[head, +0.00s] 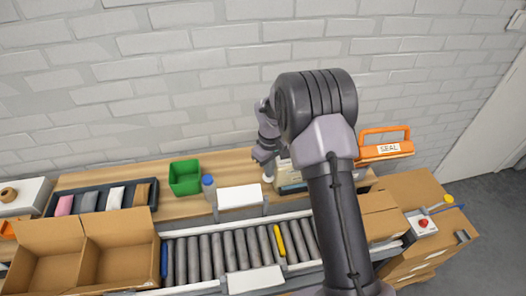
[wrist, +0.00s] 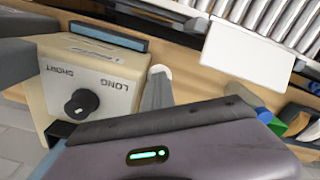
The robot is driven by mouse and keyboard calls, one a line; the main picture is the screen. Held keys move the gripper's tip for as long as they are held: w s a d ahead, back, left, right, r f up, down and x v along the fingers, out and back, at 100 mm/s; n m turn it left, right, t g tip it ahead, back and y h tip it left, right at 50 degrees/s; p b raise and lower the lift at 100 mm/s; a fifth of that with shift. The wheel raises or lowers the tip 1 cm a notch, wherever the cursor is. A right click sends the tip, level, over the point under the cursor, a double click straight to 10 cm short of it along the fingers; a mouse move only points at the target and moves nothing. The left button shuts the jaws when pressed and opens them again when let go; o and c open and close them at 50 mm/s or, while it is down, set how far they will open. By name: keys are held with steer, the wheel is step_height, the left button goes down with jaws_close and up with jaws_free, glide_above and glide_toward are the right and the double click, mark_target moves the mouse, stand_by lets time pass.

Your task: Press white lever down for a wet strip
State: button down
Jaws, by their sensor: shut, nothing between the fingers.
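The beige dispenser (wrist: 95,75) has a black dial (wrist: 81,103) between the words LONG and SHORT, and a blue-grey bar (wrist: 108,36) along one edge. In the head view the dispenser (head: 289,178) stands on the bench, partly behind my arm. The white round end of the lever (wrist: 160,71) shows beside it, and low beside it in the head view (head: 267,173). My gripper (head: 262,157) is shut and empty, pointing down just above the lever end. In the wrist view the grey fingertips (wrist: 158,82) overlap the lever end; contact cannot be told. No paper strip is visible.
A white plate (head: 239,196), a blue-capped bottle (head: 208,187) and a green bin (head: 185,178) stand left of the dispenser. An orange SEAL tool (head: 385,150) is to the right. The roller conveyor (head: 215,252) runs in front, with an open carton (head: 82,250) at left.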

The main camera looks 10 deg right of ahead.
steer(key=shift+f, duration=0.2)
steer(key=w+r+p, duration=0.3)
steer(key=r+p, duration=0.4)
steer(key=r, duration=0.2)
steer(key=shift+d+r+p, duration=0.3)
steer(key=shift+p, duration=0.05)
stand_by(0.6)
step_height(320, 180, up, 5)
steer(key=p, duration=0.3)
stand_by(0.3)
